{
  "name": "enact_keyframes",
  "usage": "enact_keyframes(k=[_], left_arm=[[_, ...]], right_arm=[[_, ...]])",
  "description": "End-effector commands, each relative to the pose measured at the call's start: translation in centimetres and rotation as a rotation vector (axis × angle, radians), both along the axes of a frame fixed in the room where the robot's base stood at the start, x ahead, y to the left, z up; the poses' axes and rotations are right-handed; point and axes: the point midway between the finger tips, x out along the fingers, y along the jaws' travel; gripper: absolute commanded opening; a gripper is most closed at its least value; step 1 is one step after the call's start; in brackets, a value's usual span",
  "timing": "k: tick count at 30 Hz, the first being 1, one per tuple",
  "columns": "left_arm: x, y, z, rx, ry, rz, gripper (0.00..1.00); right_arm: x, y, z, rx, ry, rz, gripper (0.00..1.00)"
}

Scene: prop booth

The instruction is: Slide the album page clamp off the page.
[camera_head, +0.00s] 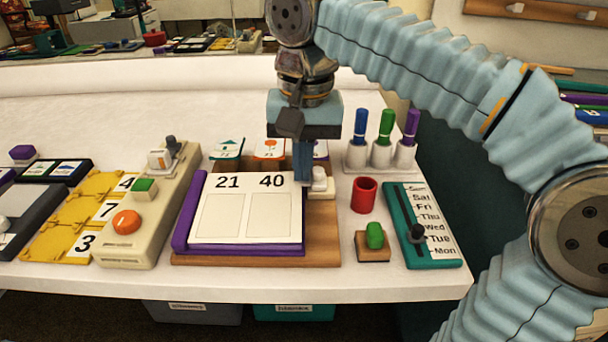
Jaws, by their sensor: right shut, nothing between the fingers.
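The album (182,222) is purple and lies on a wooden board (322,240). Its white page (248,236) shows the numbers 21 and 40 above two empty frames. The cream page clamp (320,184) stands at the upper right edge of the page, on the board side. My right gripper (303,184) points down, shut and empty, just left of the clamp. It looks close to or touching the clamp, and hides part of the page's upper right corner. I cannot tell whether the clamp still overlaps the page. My left gripper is out of view.
A red cup (364,195), a green button on a wooden block (374,246) and a teal day-list board (433,255) stand to the right. Markers in white holders (381,156) and small picture cards (270,148) are behind. A cream console (143,222) is left.

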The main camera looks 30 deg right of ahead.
Motion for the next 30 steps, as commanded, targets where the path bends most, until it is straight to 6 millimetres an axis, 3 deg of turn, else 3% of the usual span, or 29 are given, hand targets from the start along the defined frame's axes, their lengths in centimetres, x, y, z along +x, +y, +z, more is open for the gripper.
enact_keyframes(k=[1,30], left_arm=[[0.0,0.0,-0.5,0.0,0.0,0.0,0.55],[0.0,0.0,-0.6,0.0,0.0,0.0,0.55]], right_arm=[[-0.5,-0.7,-1.8,-0.019,0.062,-0.01,0.0],[-1.6,-2.5,-1.7,-0.025,0.058,-0.013,0.0]])
